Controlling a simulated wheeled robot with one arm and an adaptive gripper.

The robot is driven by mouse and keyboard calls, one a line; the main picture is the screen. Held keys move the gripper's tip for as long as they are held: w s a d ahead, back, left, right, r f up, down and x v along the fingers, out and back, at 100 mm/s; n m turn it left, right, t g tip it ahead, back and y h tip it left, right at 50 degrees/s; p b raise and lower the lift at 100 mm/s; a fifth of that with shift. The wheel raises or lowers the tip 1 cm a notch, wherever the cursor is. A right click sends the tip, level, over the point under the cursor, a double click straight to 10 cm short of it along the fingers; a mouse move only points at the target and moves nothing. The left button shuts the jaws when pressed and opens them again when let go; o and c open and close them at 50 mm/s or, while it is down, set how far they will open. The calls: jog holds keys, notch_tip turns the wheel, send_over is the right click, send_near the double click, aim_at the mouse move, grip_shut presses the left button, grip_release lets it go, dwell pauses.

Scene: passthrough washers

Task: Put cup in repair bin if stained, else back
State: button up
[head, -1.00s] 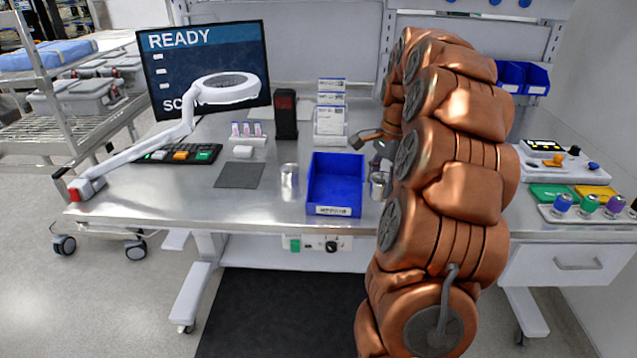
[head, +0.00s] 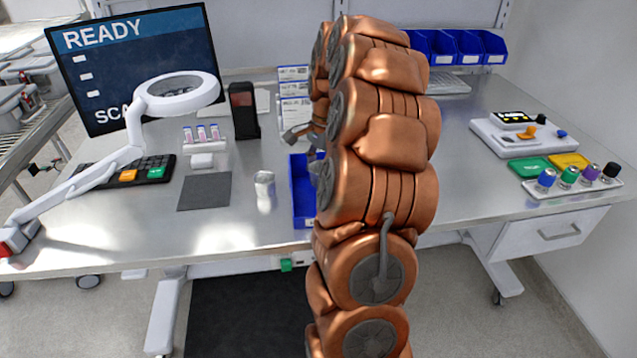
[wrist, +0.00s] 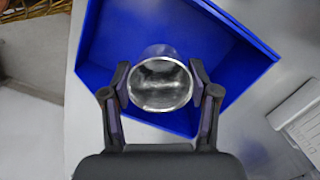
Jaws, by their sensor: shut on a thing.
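My gripper (wrist: 160,88) is shut on a shiny metal cup (wrist: 160,84), its fingers on opposite sides. The wrist view looks into the cup's open mouth; the inside shows grey and dark patches, and I cannot tell stain from reflection. Behind the cup in that view is the blue bin (wrist: 258,62); I cannot tell the cup's height relative to it. In the head view the bin (head: 301,205) is partly hidden by my arm, which also hides the held cup. A second metal cup (head: 265,190) stands on the table left of the bin.
A dark grey mat (head: 205,192) lies left of the standing cup. A magnifier lamp (head: 178,92), a READY screen (head: 130,65) and a black scanner-like box (head: 243,110) stand behind. Coloured knobs on a tray (head: 580,180) are at right.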

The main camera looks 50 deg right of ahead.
notch_tip(320, 180, down, 4)
jog(key=shift+s+f+p, duration=0.1)
jog(key=shift+p, duration=0.55)
jog(key=shift+f, duration=0.45)
jog(key=shift+f, duration=0.25)
jog(key=o, duration=1.3)
jog(key=shift+r, duration=0.15)
jog(key=shift+r, duration=0.2)
jog(key=r, duration=0.3)
jog(key=d+r+b, duration=0.1)
jog(key=r, duration=0.2)
jog(key=r+b, duration=0.1)
jog(key=r, duration=0.2)
jog(key=shift+d+r, duration=0.1)
jog(key=shift+d, duration=0.05)
jog(key=shift+d+r+b, duration=0.1)
jog(key=shift+r+b, duration=0.35)
jog(key=shift+r, duration=0.8)
